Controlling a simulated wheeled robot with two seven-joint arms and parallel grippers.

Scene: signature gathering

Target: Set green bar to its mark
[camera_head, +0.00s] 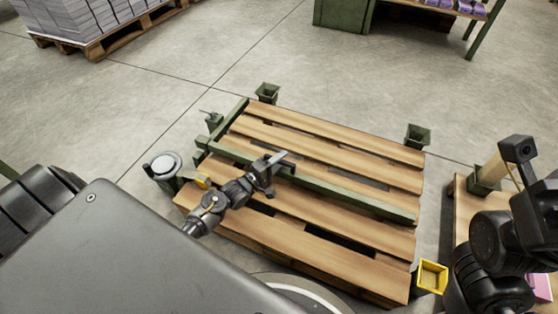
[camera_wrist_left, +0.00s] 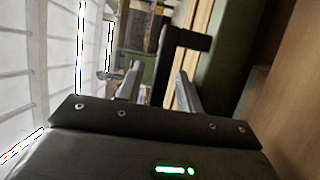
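A long green bar (camera_head: 350,194) lies across the wooden pallet (camera_head: 390,262), from its left side to its right edge. My left gripper (camera_head: 274,169) is over the bar's left-middle part. In the left wrist view, the fingers (camera_wrist_left: 158,82) are apart, with a visible gap. A black handle-like piece (camera_wrist_left: 187,39) stands at and just beyond the fingertips, beside a green surface (camera_wrist_left: 232,65). I cannot tell whether the fingers touch it. No mark for the bar is clearly identifiable. My right arm shows at the right, but its fingers are not visible.
Another green bar (camera_head: 234,112) runs along the pallet's left edge. Green sockets stand at its far corners (camera_head: 267,92) (camera_head: 417,136). A post with a pale disc (camera_head: 166,164) is at the left. A yellow box (camera_head: 432,276) is at the near right. Open floor lies behind.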

